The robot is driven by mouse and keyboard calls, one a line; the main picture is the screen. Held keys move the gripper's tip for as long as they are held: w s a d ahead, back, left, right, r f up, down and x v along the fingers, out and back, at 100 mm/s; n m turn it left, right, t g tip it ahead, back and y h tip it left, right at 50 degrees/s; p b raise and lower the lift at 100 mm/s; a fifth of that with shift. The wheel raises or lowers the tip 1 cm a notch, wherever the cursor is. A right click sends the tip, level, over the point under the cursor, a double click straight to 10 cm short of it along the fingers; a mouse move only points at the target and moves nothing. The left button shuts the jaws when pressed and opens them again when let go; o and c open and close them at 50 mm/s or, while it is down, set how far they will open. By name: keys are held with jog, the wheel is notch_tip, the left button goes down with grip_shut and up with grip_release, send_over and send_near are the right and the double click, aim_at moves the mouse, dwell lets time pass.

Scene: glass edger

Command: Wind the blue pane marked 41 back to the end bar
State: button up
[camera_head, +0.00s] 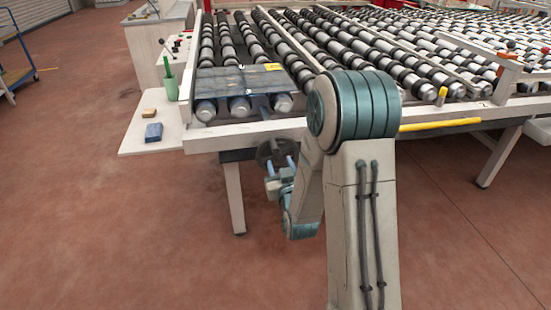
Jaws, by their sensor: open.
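The blue pane (225,83) lies flat on the rollers at the near left of the roller table. It carries a small yellow label (273,67); its number is too small to read. A pale bar (235,138) runs along the table's near end, with a short gap of bare roller ends between it and the pane. A dark round handwheel (266,148) is below this bar. My gripper (281,168) is open just in front of the handwheel, its fingers at the wheel's lower part. I cannot tell if they touch it. My arm hides part of the table.
A pale side shelf (146,130) at the left holds a blue block (153,132), a tan block (149,113) and a green holder (171,89). A yellow bar (440,124) runs along the frame at right. A table leg (235,198) stands left of my gripper. The red floor in front is clear.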

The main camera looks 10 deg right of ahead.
aim_at(275, 151)
jog(key=w, duration=0.7)
jog(key=shift+w+p, duration=0.1)
jog(key=shift+p, duration=0.3)
grip_shut()
